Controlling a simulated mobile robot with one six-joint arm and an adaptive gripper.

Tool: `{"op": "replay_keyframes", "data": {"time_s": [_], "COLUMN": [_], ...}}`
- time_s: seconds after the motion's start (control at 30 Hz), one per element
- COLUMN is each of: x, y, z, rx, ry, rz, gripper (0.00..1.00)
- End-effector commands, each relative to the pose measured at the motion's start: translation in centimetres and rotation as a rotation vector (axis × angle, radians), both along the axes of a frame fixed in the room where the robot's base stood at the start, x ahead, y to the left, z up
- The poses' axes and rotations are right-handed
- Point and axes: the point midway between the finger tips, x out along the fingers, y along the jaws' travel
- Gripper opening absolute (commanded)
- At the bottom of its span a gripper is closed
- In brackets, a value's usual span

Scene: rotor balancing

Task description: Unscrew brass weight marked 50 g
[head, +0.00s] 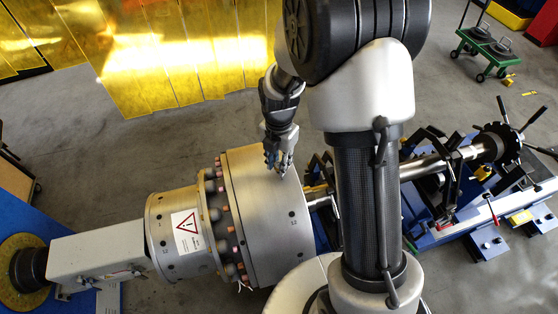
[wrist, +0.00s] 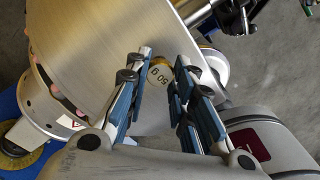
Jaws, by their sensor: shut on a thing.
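The brass weight (wrist: 160,76) marked 50 g shows in the wrist view as a small round face with its label turned sideways. It sits against the smooth metal rotor drum (wrist: 95,50). My gripper (wrist: 164,62) is shut on the weight, its two blue-padded fingers on either side of it. In the head view my gripper (head: 278,168) reaches down to the upper right part of the rotor drum (head: 262,210). The weight cannot be made out there. How far its thread is engaged cannot be seen.
A ring of bolts (head: 222,220) runs around the drum's left side, beside a housing with a warning label (head: 187,231). A shaft (head: 430,165) on blue stands extends right. Yellow curtains (head: 180,50) hang behind. A green cart (head: 484,45) stands on open floor.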

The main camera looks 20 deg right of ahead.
Motion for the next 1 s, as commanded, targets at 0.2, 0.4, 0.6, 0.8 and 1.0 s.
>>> {"op": "replay_keyframes", "data": {"time_s": [0.2,0.4,0.6,0.8,1.0], "x": [0.0,0.0,0.1,0.0,0.0], "y": [0.0,0.0,0.0,0.0,0.0], "z": [0.7,1.2,3.2,5.2,5.8], "rx": [0.001,0.0,0.0,0.0,0.0], "ry": [-0.001,-0.001,-0.001,-0.001,0.0], "rz": [0.0,-0.001,0.0,-0.001,-0.001], "gripper": [0.0,0.0,0.0,0.0,0.0]}}
